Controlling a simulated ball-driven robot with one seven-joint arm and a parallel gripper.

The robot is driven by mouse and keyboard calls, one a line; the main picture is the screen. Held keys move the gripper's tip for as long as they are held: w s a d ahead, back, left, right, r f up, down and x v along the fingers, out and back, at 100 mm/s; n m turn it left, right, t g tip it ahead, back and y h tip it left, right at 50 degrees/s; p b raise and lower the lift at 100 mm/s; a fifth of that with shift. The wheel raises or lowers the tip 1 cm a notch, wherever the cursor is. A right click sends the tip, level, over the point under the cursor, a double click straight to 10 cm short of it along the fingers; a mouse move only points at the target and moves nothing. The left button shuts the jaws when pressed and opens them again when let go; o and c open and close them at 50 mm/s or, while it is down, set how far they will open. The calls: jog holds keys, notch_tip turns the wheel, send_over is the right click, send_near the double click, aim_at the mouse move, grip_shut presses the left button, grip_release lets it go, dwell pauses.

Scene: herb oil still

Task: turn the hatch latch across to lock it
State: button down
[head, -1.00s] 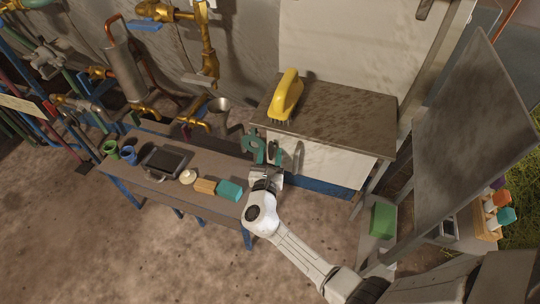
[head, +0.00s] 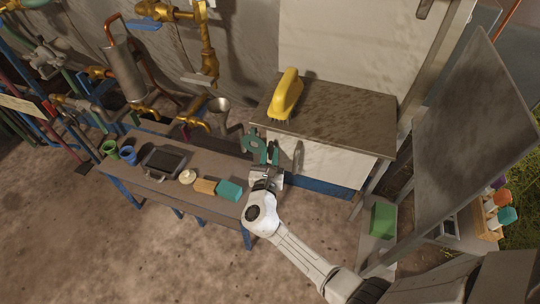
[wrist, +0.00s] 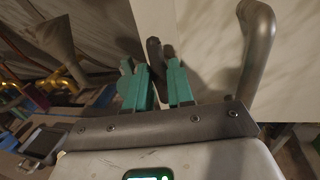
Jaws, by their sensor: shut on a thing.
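The hatch is a white panel (head: 335,160) under the brown top, and it also shows in the wrist view (wrist: 205,35). The hatch latch is a dark, rounded lever (wrist: 154,52) standing roughly upright in the wrist view. My gripper (head: 264,149) is at the left part of the hatch. Its teal fingers show in the wrist view (wrist: 156,72), one on each side of the latch, and it is shut on the latch. The lower part of the latch is hidden behind the fingers. In the head view my gripper hides the latch.
A curved grey handle (wrist: 262,50) stands out from the hatch, right of my fingers. A yellow brush (head: 287,93) lies on the brown top (head: 345,122). A low bench (head: 165,182) with a tablet, blocks and cups is at left. A metal funnel (wrist: 54,38) is near.

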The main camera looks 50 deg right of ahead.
jog(key=shift+f+b, duration=0.15)
jog(key=shift+b, duration=0.15)
jog(key=m+b, duration=0.2)
jog(key=b, duration=0.1)
jog(key=m+b, duration=0.1)
jog(key=b, duration=0.2)
jog(key=shift+f+m+h, duration=0.35)
jog(key=shift+m+h, duration=0.05)
jog(key=m+h+b, duration=0.1)
jog(key=m+b, duration=0.5)
jog(key=b, duration=0.2)
jog(key=shift+f+b, duration=0.2)
jog(key=shift+b, duration=0.2)
jog(key=m+g+h+b, duration=0.1)
jog(key=m+b, duration=0.5)
jog(key=b, duration=0.1)
jog(key=shift+f+b, duration=0.1)
jog(key=shift+b, duration=0.3)
jog(key=m+g+b, duration=0.1)
jog(key=m+b, duration=0.2)
jog(key=shift+m+h+b, duration=0.3)
jog(key=shift+m+h, duration=0.1)
jog(key=shift+r+m+b, duration=0.25)
jog(key=shift+m+b, duration=0.1)
jog(key=shift+m, duration=0.15)
jog(key=c, duration=1)
grip_release()
jog(key=shift+g, duration=0.3)
jog(key=shift+c, duration=0.2)
